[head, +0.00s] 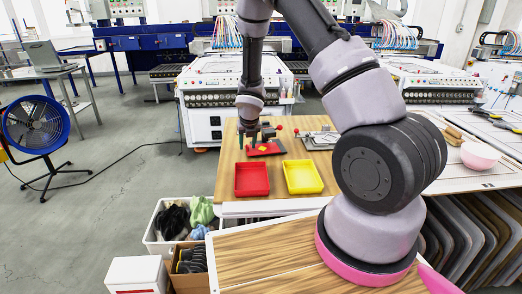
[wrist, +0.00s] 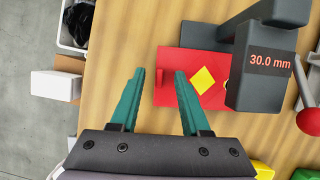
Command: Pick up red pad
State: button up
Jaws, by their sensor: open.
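A flat red pad (wrist: 197,65) with a yellow diamond (wrist: 203,80) on it lies on the wooden table in the wrist view. It reaches under a dark grey gauge (wrist: 262,75) that reads 30.0 mm and hides its right part. In the head view the red pad (head: 266,148) lies behind the trays. My gripper (wrist: 159,73) has its teal fingers apart with nothing held between them. The right finger overlaps the pad's left part, and the left finger is over bare wood. In the head view my gripper (head: 247,135) is at the pad's left; its height is unclear.
A red tray (head: 252,180) and a yellow tray (head: 303,177) stand at the table's front. A red-knobbed lever (wrist: 308,121) is right of the gauge. A pink bowl (head: 480,155) is far right. Bare wood lies left of the pad.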

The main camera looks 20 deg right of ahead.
grip_shut()
jog(key=shift+r, duration=0.15)
